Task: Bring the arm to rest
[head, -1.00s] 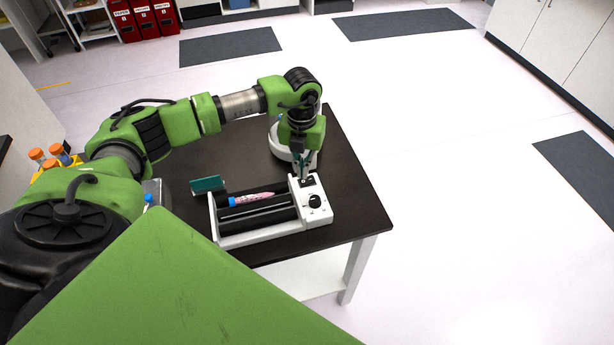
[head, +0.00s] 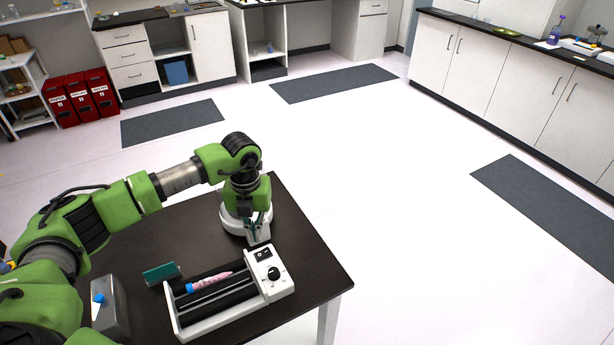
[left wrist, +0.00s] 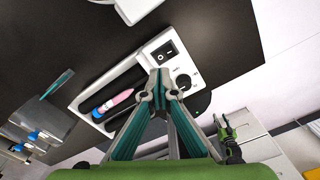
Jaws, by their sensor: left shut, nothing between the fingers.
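My left arm comes in from the left over the dark table (head: 190,235), with its gripper (head: 258,238) pointing down near the control panel of a white roller device (head: 222,318). The fingers are shut and empty. In the left wrist view the fingertips (left wrist: 160,82) meet in front of the panel, between the black rocker switch (left wrist: 164,51) and the round knob (left wrist: 183,82). Whether they touch the panel is not clear. A pink tube with a blue cap (head: 208,282) lies on the black rollers.
Open floor (head: 400,230) lies to the right; cabinets (head: 490,60) line the far side.

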